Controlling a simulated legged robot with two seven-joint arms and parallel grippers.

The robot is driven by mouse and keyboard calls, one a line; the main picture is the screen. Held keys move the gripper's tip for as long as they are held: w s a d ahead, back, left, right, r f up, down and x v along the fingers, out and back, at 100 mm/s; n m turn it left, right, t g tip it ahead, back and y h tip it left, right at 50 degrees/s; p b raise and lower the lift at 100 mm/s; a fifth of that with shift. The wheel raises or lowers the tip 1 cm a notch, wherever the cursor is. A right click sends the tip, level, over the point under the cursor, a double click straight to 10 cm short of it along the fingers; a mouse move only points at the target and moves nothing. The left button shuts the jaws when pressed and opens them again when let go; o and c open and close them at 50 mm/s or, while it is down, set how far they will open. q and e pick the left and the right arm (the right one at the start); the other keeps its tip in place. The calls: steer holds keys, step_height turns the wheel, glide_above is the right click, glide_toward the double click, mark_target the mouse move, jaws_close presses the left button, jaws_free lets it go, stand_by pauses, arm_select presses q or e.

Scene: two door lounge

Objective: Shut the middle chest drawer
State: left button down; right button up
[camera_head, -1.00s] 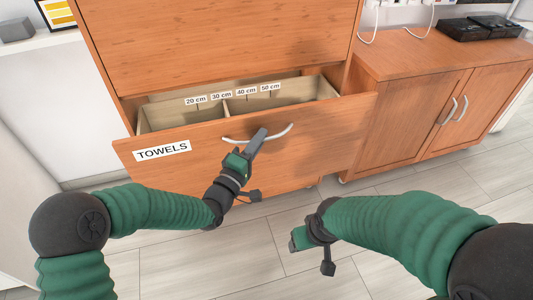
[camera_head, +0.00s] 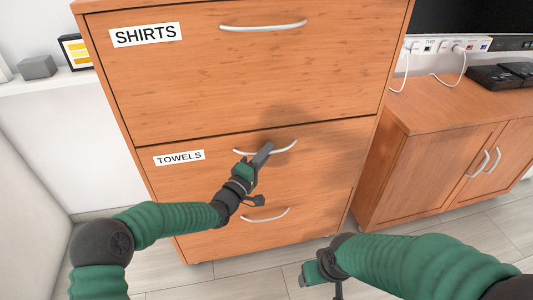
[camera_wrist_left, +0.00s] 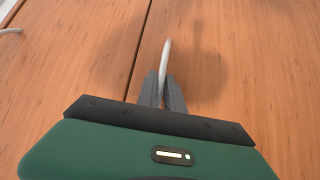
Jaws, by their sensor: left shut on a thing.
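The wooden chest has a drawer labelled TOWELS (camera_head: 325,165) in the middle, between the SHIRTS drawer (camera_head: 200,75) above and a lower drawer (camera_head: 225,235). The TOWELS drawer front lies about flush with the chest, and its inside is hidden. My left gripper (camera_head: 264,152) is at its curved silver handle (camera_head: 286,147). In the left wrist view the fingers (camera_wrist_left: 162,92) are shut on the handle (camera_wrist_left: 165,58). My right gripper (camera_head: 308,272) is low in front of the chest, over the floor; its fingers are not clear enough to tell their state.
A wooden cabinet (camera_head: 425,165) with two doors stands to the right, with black devices (camera_head: 495,78) and white cables on top. A white shelf (camera_head: 45,92) with a grey box (camera_head: 38,67) is at the left. Tiled floor (camera_head: 240,280) shows in front of the chest.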

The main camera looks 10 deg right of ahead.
arm_select(q)
steer(key=shift+w+f, duration=0.1)
steer(key=shift+f, duration=0.2)
steer(key=c, duration=1.7)
jaws_free()
steer(key=shift+c, duration=0.2)
steer(key=shift+r, duration=0.15)
steer(key=shift+s+a, duration=0.2)
steer(key=shift+a, duration=0.05)
steer(key=p+v, duration=0.4)
steer(key=v, duration=1.2)
steer(key=shift+s, duration=0.15)
